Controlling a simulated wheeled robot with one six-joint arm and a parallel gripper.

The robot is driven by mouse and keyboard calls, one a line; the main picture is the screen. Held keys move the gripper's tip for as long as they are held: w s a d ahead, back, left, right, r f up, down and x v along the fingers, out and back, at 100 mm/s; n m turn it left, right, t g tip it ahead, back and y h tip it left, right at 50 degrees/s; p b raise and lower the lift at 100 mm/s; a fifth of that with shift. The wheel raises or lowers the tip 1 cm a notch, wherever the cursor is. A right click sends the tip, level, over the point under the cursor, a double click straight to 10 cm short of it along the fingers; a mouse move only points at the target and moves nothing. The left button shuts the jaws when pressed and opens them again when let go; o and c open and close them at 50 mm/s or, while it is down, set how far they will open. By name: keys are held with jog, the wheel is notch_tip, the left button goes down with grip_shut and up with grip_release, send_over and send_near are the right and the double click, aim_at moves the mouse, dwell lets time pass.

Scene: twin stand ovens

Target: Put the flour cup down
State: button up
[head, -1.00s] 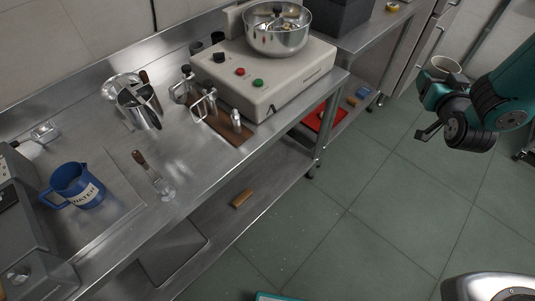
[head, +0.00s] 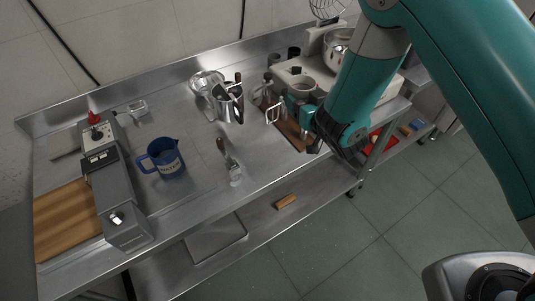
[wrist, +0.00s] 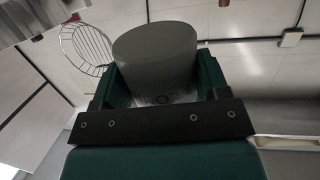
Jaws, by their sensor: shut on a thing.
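The flour cup (head: 301,87) is a grey-white cup held upright, mouth up, at the front of the mixer stand in the head view. My gripper (head: 307,108) is shut on it, with the teal fingers on either side. The wrist view shows the cup's grey wall (wrist: 155,52) between the fingers of my gripper (wrist: 160,88). The cup appears above the steel table (head: 205,165); the gap beneath it is hidden by my gripper and arm. Its contents cannot be made out.
Metal-handled tools (head: 271,110) are close left of the cup. A mixer with a steel bowl (head: 338,45) is behind my arm. Bare steel lies around the scraper.

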jog(key=n+g+y, duration=0.1)
jog(key=n+y, duration=0.1)
send_over(272, 163)
notch_tip(272, 163, down, 20)
jog(key=b, duration=1.8)
jog(key=shift+a+f+b, duration=0.1)
jog(key=shift+a+b, duration=0.05)
jog(key=shift+b, duration=0.2)
jog(key=o, duration=1.5)
